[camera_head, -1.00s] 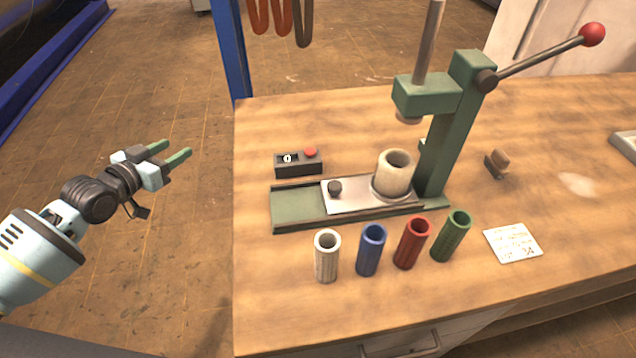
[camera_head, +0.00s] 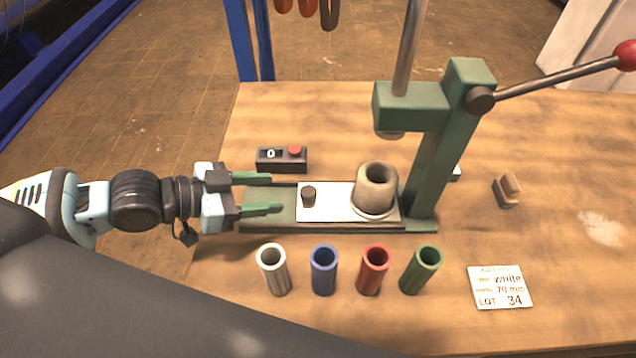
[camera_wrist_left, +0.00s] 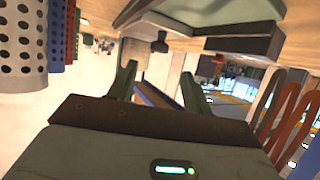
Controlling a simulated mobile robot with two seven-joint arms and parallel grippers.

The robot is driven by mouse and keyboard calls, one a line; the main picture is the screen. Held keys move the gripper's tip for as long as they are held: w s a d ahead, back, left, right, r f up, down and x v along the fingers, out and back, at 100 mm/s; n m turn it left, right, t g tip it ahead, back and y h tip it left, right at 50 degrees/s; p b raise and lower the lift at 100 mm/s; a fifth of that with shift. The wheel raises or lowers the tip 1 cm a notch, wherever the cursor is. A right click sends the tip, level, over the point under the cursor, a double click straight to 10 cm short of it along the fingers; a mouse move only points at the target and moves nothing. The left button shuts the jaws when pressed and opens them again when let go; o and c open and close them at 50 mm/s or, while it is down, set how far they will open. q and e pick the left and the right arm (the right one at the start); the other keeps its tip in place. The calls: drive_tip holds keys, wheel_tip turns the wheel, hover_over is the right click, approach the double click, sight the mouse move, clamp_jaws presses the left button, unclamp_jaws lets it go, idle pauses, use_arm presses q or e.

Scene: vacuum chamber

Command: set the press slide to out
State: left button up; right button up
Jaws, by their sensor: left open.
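The press slide (camera_head: 335,207) is a pale metal plate on the green base rail (camera_head: 255,226). It lies toward the rail's right end, near the press column. A dark knob (camera_head: 309,195) stands on its left end and a beige cup (camera_head: 376,192) on its right end, about below the ram. My left gripper (camera_head: 273,192) is open and empty, left of the knob, its fingers pointing right toward it, apart from it. The left wrist view shows the knob (camera_wrist_left: 160,43) ahead between the two fingers (camera_wrist_left: 158,78). My right gripper is not in view.
The press (camera_head: 428,150) has a red-ended lever (camera_head: 550,80). A control box (camera_head: 282,159) stands just behind the gripper. White (camera_head: 274,270), blue (camera_head: 324,271), red (camera_head: 373,271) and green (camera_head: 421,270) tubes stand in front of the rail. A label card (camera_head: 500,287) lies right.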

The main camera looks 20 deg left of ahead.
sight(306, 191)
use_arm(q)
drive_tip(key=shift+s+d, duration=0.1)
drive_tip(key=shift+x, duration=3.85)
clamp_jaws()
